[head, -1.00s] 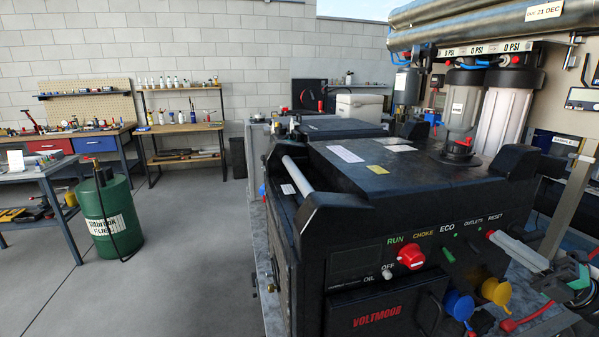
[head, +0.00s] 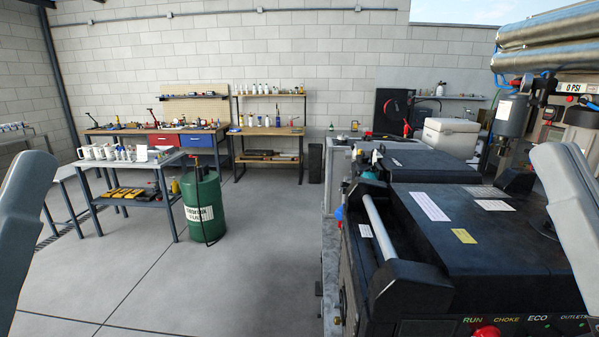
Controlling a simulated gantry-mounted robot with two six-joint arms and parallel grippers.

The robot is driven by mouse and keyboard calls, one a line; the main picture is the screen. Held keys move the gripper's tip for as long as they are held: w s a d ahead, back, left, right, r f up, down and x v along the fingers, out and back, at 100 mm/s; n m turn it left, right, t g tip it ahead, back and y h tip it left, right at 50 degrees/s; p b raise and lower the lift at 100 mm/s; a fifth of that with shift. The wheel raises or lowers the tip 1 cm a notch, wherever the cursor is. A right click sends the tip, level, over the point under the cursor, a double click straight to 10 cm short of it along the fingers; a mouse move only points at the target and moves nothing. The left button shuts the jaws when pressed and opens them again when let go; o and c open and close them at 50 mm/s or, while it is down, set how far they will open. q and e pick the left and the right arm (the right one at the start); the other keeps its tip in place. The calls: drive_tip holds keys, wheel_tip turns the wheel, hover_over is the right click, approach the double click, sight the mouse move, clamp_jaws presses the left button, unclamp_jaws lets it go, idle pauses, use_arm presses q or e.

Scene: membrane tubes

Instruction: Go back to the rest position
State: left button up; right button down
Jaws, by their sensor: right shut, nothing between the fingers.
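My right arm (head: 572,205) shows as a smooth grey link at the right edge, in front of the black generator (head: 440,215). My right gripper is shut with nothing in it; its fingertips are hard to make out. My left arm (head: 22,205) shows as a grey link at the left edge, and its gripper is out of view. The membrane tubes (head: 550,45) lie at the top right, cut off by the picture edge, with a grey canister (head: 511,115) below them.
The generator fills the lower right, its red knob (head: 487,331) at the bottom edge. A green fuel drum (head: 201,205) stands beside a metal cart (head: 150,200). Workbenches line the back wall. The grey floor (head: 250,270) at centre left is open.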

wheel_tip(320, 180, up, 34)
drive_tip(key=p, duration=3.1)
drive_tip(key=shift+w+r, duration=0.15)
drive_tip(key=shift+d, duration=0.1)
